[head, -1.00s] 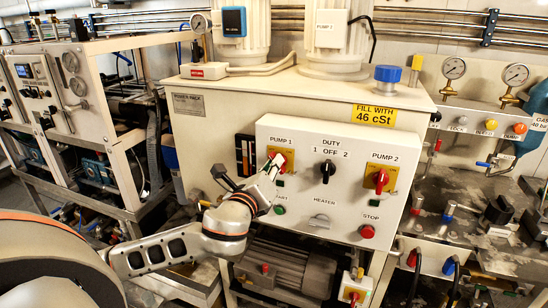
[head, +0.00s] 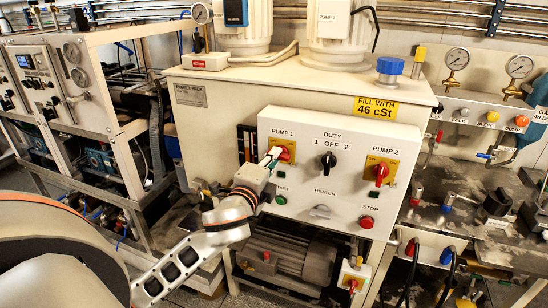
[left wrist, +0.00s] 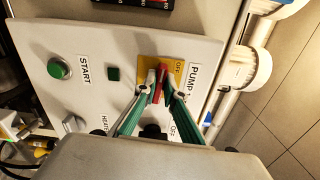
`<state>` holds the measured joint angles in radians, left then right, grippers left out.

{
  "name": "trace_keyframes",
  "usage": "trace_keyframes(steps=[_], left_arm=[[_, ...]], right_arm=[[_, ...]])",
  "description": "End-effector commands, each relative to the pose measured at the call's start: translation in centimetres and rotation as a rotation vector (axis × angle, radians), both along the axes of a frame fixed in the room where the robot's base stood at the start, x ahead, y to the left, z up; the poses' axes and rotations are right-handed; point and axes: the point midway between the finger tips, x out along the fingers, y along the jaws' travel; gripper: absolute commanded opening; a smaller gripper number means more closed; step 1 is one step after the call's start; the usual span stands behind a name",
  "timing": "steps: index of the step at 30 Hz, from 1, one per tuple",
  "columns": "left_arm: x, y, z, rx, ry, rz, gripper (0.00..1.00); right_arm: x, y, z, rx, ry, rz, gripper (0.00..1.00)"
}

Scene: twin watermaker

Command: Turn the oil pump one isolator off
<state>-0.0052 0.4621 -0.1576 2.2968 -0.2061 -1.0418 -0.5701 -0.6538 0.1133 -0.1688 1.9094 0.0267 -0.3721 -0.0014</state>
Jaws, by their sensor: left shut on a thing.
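The pump 1 isolator is a red handle (head: 284,155) on a yellow plate under the PUMP 1 label, at the panel's upper left in the head view. My left gripper (head: 273,160) is at this handle, its fingers shut on it. In the left wrist view, the red handle (left wrist: 162,80) sits between the green-sided fingertips of my left gripper (left wrist: 160,88). There the handle lies roughly crosswise to the panel's upright direction. The fingers and the wrist hide part of the plate. My right gripper is not in view.
The pump 2 isolator (head: 380,172) has an upright red handle at the right of the panel. A black duty switch (head: 328,161) stands between them. A green start button (head: 281,200) is close below my gripper. A red stop button (head: 366,222) is lower right.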

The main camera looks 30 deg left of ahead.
Motion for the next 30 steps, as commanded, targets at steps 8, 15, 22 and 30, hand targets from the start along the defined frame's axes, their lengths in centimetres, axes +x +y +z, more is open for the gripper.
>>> trace_keyframes(steps=[8,15,22,30], left_arm=[[0.00,-0.04,-0.23,-0.087,-0.018,-0.001,0.00],[0.01,-0.03,-0.22,-0.105,-0.022,-0.001,0.00],[0.01,-0.04,-0.21,-0.105,-0.022,-0.001,0.00],[0.01,-0.04,-0.15,-0.104,-0.023,-0.001,0.26]], right_arm=[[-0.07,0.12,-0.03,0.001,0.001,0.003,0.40],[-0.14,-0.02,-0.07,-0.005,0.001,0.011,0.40],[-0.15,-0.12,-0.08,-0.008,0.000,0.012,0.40],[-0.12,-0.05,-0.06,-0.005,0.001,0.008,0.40]])
